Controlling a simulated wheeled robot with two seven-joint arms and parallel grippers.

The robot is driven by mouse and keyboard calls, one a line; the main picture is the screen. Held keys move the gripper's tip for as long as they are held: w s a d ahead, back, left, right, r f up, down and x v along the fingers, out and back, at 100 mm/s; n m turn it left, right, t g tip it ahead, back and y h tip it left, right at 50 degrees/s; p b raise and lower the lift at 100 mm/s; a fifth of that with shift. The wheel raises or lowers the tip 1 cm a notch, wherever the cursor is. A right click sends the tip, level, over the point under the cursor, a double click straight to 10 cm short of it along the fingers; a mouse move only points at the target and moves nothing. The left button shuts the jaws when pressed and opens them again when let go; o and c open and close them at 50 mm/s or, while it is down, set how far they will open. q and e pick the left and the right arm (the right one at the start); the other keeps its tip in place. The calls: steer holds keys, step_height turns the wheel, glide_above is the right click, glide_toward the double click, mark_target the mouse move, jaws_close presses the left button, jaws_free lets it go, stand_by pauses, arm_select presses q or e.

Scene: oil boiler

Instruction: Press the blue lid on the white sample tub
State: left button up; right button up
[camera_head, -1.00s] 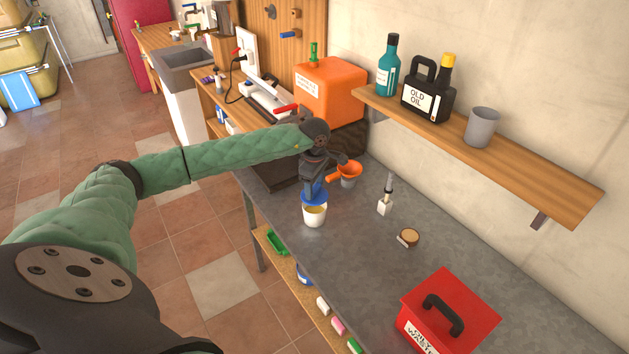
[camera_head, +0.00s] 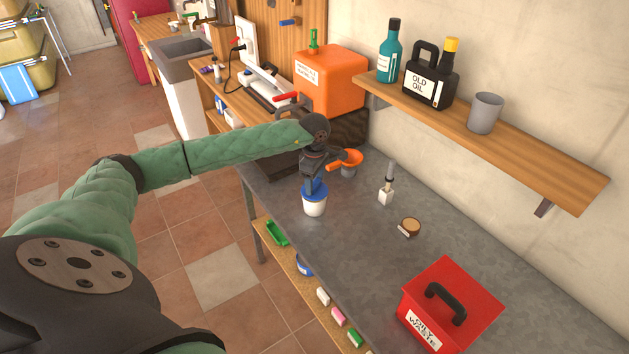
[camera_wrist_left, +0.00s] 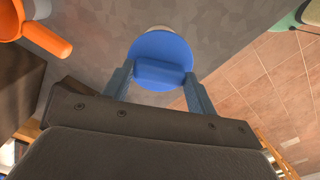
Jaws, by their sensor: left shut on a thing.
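The white sample tub (camera_head: 314,208) stands near the front edge of the grey worktop in the head view. The blue lid (camera_head: 315,188) is at the top of the tub and covers its opening; I cannot tell whether it is fully seated. My left gripper (camera_head: 312,184) is above the tub, pointing down, shut on the lid's raised grip. In the left wrist view the round blue lid (camera_wrist_left: 160,52) lies between the two fingers of my left gripper (camera_wrist_left: 158,82), with a little of the tub's pale rim behind it. My right gripper is not in view.
An orange funnel (camera_head: 346,159) is just behind the left gripper. A brush (camera_head: 387,188) in a small white holder and a round brown-topped item (camera_head: 410,227) stand to the right. A red oily waste box (camera_head: 450,306) is at front right. A wooden shelf (camera_head: 500,137) overhangs the back.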

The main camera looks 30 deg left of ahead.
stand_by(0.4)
arm_select(q)
steer(key=shift+b, duration=0.85)
stand_by(1.2)
steer(key=shift+f+b, duration=0.15)
steer(key=shift+b, duration=0.75)
stand_by(1.1)
steer(key=o, duration=1.4)
steer(key=shift+o, duration=0.2)
steer(key=shift+r+p, duration=0.6)
steer(key=shift+r, duration=2.9)
